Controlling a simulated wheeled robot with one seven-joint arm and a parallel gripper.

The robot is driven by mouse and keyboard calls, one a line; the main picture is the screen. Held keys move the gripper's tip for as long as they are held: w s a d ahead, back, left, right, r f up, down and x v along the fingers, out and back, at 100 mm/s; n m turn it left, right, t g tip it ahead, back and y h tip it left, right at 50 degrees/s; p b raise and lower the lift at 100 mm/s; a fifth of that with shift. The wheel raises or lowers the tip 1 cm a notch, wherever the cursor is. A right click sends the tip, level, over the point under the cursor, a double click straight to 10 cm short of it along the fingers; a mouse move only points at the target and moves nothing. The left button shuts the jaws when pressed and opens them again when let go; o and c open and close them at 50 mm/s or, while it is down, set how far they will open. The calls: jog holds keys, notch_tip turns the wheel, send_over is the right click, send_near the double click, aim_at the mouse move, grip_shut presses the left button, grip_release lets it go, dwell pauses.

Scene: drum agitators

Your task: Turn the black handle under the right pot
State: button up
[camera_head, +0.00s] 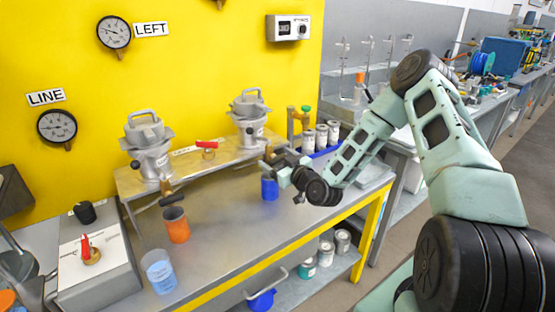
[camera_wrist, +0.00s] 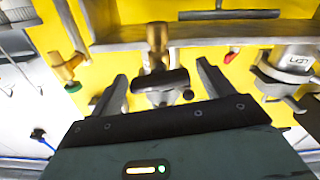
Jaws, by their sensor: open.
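The right pot (camera_head: 248,115) is a grey metal vessel on the raised shelf against the yellow wall. In the wrist view, which looks upside down, a brass outlet (camera_wrist: 157,42) leads to a black handle (camera_wrist: 160,80), a bar lying crosswise. My gripper (camera_wrist: 163,85) is open, with one finger on each side of the handle; I see no clear contact. In the head view my gripper (camera_head: 274,163) is just below and in front of the right pot, above a blue cup (camera_head: 270,189), and largely hides the handle there.
The left pot (camera_head: 148,148) has its own black handle (camera_head: 172,199) above an orange cup (camera_head: 176,226). A red-handled valve (camera_head: 208,148) sits between the pots. Cans (camera_head: 321,137) and a green-knobbed brass valve (camera_head: 305,114) stand right of the right pot. The bench middle is clear.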

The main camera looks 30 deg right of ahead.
jog(key=c, duration=1)
jog(key=shift+f+m+b, duration=0.15)
jog(key=shift+m+b, duration=0.35)
jog(key=shift+m, duration=0.5)
jog(key=o, duration=1)
jog(key=s+p, duration=0.3)
jog(key=s, duration=1.4)
jog(key=shift+s+d, duration=0.25)
jog(key=shift+d, duration=0.1)
